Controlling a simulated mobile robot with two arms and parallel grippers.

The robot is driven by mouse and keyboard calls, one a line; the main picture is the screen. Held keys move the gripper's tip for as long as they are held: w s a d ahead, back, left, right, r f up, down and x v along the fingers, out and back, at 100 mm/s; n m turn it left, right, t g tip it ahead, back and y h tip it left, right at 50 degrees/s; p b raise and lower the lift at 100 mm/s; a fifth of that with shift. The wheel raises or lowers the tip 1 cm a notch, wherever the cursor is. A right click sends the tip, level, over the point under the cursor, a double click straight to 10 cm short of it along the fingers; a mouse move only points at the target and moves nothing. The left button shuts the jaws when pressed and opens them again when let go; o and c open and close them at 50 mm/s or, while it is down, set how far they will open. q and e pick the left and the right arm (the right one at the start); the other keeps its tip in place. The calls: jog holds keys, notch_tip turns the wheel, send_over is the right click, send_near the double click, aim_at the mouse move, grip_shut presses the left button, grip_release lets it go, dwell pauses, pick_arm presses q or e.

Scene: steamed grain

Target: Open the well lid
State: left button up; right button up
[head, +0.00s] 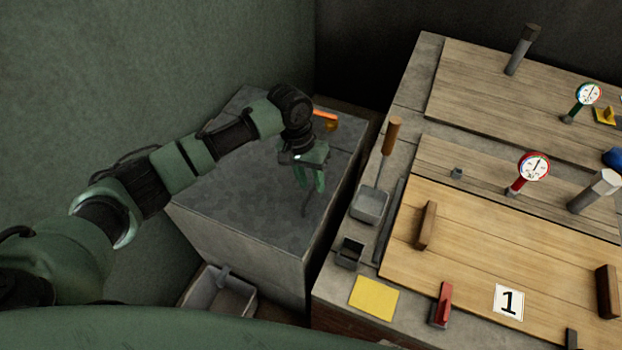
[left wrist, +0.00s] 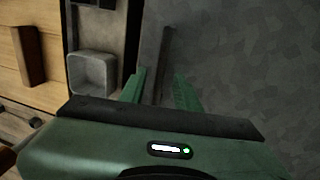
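A wooden plank lid (head: 480,245) marked with a "1" lies flat on the stone-topped counter at the right. It has a brown block handle (head: 426,225) at its left and another (head: 607,292) at its right. My left gripper (head: 308,183) points down over the grey stone block, left of the lid and apart from it. Its two green fingers are spread. In the left wrist view, a dark narrow bar (left wrist: 164,55) shows between and beyond the fingers; I cannot tell whether they touch it. My right gripper is not in view.
The grey block (head: 250,200) has a mostly bare top, with an orange-handled object (head: 325,116) at its back. A scoop (head: 370,205), a small dark box (head: 349,252) and a yellow sheet (head: 374,298) lie on the counter's left edge. A red gauge (head: 534,168) stands behind the lid.

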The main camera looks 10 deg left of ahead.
pick_arm(q)
jog(key=shift+c, duration=0.2)
grip_shut()
jog(key=shift+r, duration=0.1)
dwell(1.0)
